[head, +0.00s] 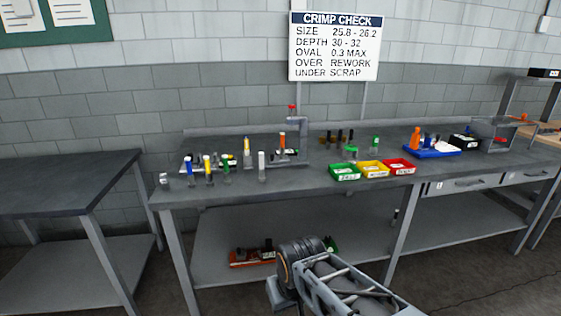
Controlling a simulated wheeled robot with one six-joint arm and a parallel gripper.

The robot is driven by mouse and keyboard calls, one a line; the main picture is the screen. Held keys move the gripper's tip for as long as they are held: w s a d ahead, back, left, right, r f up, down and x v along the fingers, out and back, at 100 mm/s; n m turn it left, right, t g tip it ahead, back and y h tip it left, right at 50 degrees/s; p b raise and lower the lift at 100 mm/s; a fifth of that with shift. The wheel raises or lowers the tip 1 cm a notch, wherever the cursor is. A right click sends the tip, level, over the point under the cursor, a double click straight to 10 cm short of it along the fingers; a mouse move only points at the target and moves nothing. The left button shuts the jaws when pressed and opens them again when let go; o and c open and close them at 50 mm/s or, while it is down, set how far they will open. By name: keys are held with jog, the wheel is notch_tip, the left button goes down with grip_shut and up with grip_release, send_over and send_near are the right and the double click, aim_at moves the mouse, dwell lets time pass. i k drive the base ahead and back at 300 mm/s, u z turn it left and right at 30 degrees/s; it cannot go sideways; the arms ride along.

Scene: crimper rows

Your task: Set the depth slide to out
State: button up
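A grey fixture (303,139) stands at the back of the long workbench, left of centre. It has a red-topped part (292,108) and an orange upright piece (282,141). I cannot tell which part is the depth slide, or how it is set; it is too small here. My arm shows at the bottom centre, low in front of the bench and apart from the fixture. I cannot make out my gripper's fingers in this view.
The workbench (330,181) carries several coloured upright pieces at left, green (345,172), yellow (373,169) and red (399,167) bins, and a blue tray (433,151). A sign (335,47) hangs behind. A bare table (65,182) stands left, with a gap between.

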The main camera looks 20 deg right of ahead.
aim_at(272, 159)
jog(key=z, duration=0.65)
jog(key=i, duration=1.05)
jog(key=u, duration=0.45)
